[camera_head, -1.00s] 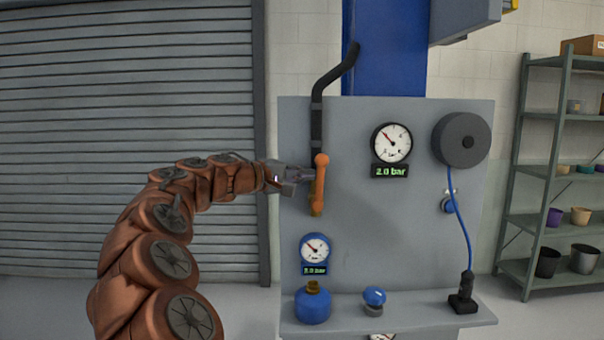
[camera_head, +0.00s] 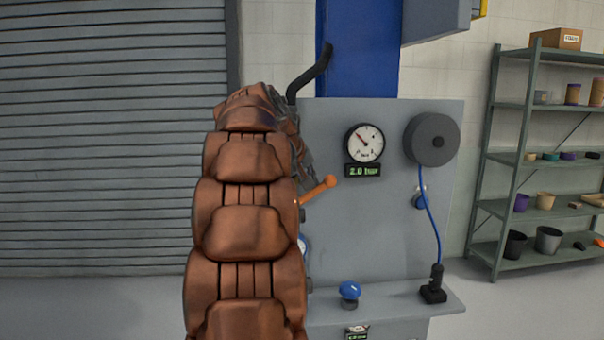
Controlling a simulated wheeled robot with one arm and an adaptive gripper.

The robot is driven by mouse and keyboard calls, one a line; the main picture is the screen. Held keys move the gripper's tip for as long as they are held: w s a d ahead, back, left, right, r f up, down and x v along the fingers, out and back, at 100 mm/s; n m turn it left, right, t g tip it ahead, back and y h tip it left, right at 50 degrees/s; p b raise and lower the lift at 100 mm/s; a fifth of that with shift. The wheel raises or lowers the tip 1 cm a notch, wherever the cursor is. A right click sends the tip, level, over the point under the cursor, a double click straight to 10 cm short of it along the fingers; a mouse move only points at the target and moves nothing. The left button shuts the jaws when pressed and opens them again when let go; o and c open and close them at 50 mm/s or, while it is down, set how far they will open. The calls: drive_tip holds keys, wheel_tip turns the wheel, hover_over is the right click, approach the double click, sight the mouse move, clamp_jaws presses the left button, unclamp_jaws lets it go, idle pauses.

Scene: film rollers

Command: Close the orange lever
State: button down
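The orange lever (camera_head: 320,189) is on the grey panel (camera_head: 390,240), left of its middle. It slants up to the right, and its round knob end shows at the upper right. Its lower left end is hidden behind my arm. My gripper (camera_head: 304,160) is partly in view just above and left of the lever, mostly hidden by my own arm. I cannot tell whether it touches the lever or whether its fingers are open.
A black pipe (camera_head: 311,75) runs down behind my arm. A dark reel (camera_head: 432,139) feeds a blue cable. A blue knob (camera_head: 349,290) stands on the panel's lower ledge. Shelves (camera_head: 540,105) stand at the right.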

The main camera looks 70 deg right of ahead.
drive_tip(key=s+t, duration=0.1)
drive_tip(key=s+f+m+t+y, duration=0.1)
drive_tip(key=shift+d+f+t+y, duration=0.3)
drive_tip(key=shift+d+t, duration=0.1)
drive_tip(key=shift+s+d+f+m+t+y, duration=0.15)
drive_tip(key=shift+s+f+m+t+y, duration=0.1)
drive_tip(key=shift+f+t, duration=0.3)
drive_tip(key=shift+s+d+f+m+t+y, duration=0.1)
drive_tip(key=shift+s+f+m+t+y, duration=0.15)
drive_tip(key=shift+f+t, duration=0.35)
drive_tip(key=shift+t, duration=0.15)
drive_tip(key=shift+s+f, duration=0.1)
drive_tip(key=shift+f, duration=0.05)
drive_tip(key=r+p, duration=0.2)
drive_tip(key=r, duration=0.1)
drive_tip(key=r+p, duration=0.1)
drive_tip(key=shift+w+d+r+p, duration=0.2)
drive_tip(key=shift+d+r+p, duration=0.05)
drive_tip(key=shift+d+p, duration=0.15)
drive_tip(key=shift+s+r, duration=0.1)
drive_tip(key=shift+r, duration=0.15)
drive_tip(key=v, duration=0.9)
drive_tip(key=shift+a+b, duration=0.2)
drive_tip(key=shift+b, duration=0.15)
